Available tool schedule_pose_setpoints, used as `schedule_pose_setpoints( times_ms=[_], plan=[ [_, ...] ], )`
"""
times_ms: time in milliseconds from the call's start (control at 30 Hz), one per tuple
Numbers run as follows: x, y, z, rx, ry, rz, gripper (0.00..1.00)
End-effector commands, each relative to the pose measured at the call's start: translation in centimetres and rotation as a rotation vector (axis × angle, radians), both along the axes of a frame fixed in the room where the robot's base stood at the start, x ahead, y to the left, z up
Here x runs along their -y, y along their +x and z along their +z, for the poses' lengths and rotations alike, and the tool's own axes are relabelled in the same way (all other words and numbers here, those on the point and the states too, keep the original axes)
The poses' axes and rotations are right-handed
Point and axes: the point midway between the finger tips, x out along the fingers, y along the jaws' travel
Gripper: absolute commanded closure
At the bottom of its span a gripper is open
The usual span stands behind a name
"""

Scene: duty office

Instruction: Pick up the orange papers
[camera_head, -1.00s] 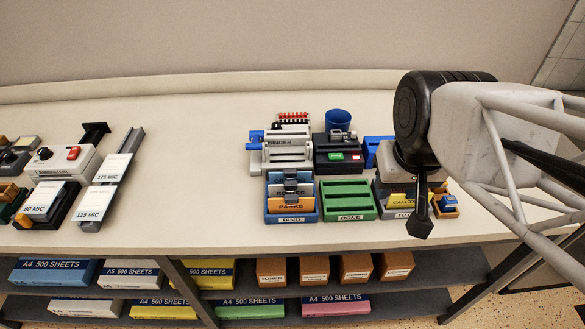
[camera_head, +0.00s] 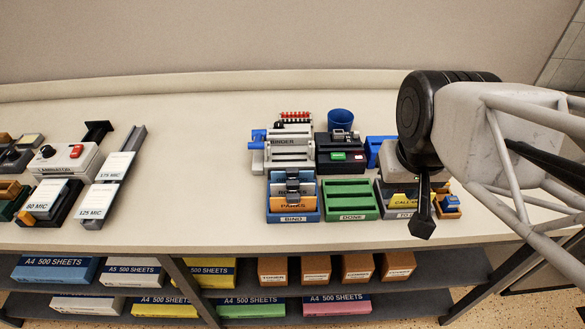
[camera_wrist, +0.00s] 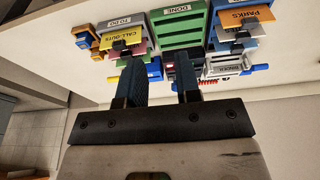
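The orange papers (camera_head: 293,204), labelled PARKS, stand at the front of the blue BIND tray (camera_head: 293,219), with blue and grey papers and a dark clip behind them. They also show in the wrist view (camera_wrist: 246,17) at the top right. My gripper (camera_head: 422,218) hangs at the right, in front of the TO DO tray, well right of the orange papers. In the wrist view my gripper (camera_wrist: 159,80) has two dark fingers spread apart with nothing between them.
The green DONE tray (camera_head: 349,213) is empty, between the BIND tray and the TO DO tray (camera_head: 403,215). Yellow CALL OUTS papers (camera_head: 404,199) stand in the TO DO tray. The binder (camera_head: 288,150) is behind.

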Motion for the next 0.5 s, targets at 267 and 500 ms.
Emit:
schedule_pose_setpoints(
  times_ms=[267, 500],
  plan=[
    [-0.02, 0.02, 0.0, 0.0, 0.0, -0.001, 0.69],
    [-0.59, 0.69, -0.25, -0.01, 0.019, -0.06, 0.69]
  ],
)
